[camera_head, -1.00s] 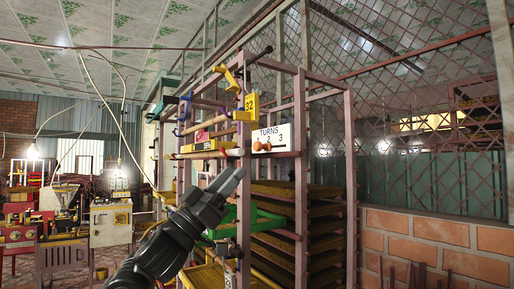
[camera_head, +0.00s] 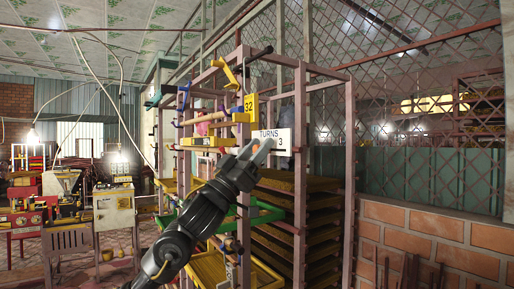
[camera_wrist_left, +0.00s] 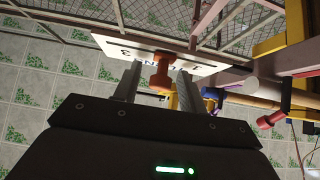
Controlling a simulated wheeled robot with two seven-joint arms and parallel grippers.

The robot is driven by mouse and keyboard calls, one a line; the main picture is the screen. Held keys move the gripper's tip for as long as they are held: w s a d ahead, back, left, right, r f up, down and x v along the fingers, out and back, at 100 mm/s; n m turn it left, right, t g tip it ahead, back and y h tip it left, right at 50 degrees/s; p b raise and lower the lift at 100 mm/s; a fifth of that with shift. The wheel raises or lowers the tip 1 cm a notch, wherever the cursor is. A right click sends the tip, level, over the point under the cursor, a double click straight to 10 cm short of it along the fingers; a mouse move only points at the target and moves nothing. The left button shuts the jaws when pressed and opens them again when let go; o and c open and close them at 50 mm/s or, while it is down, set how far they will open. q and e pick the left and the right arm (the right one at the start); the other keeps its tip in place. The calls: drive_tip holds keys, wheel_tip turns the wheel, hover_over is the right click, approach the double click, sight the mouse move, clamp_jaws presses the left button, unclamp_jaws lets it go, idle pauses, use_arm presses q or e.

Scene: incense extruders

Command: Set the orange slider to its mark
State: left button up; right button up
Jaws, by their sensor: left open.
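The orange slider (camera_wrist_left: 160,70) is a small spool-shaped knob in front of a white TURNS plate (camera_head: 285,135). In the left wrist view it shows between the two fingers of my left gripper (camera_wrist_left: 157,84), with a gap on both sides. In the head view my left gripper (camera_head: 262,151) reaches up from below to the plate and covers most of the slider and part of the number scale. The 3 is readable at the plate's right side. The plate also shows in the left wrist view (camera_wrist_left: 115,46), turned over. The slider's mark cannot be made out. My right gripper is out of view.
The plate is on a pink metal frame (camera_head: 300,200) with stacked trays (camera_head: 280,235) inside. A yellow 32 tag (camera_head: 250,106), a wooden roller and a yellow lever (camera_head: 231,75) sit close by. A brick wall (camera_head: 430,240) stands at the right.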

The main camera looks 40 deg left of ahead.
sight(282, 134)
use_arm(q)
clamp_jaws()
drive_tip(key=d, duration=0.2)
drive_tip(key=s+d+p, duration=0.1)
drive_tip(key=d, duration=0.1)
drive_tip(key=shift+s+d, duration=0.25)
drive_tip(key=shift+d, duration=0.1)
drive_tip(key=shift+a+f, duration=0.1)
drive_tip(key=shift+c, duration=1.2)
unclamp_jaws()
drive_tip(key=shift+o, duration=1.2)
drive_tip(key=shift+d, duration=0.2)
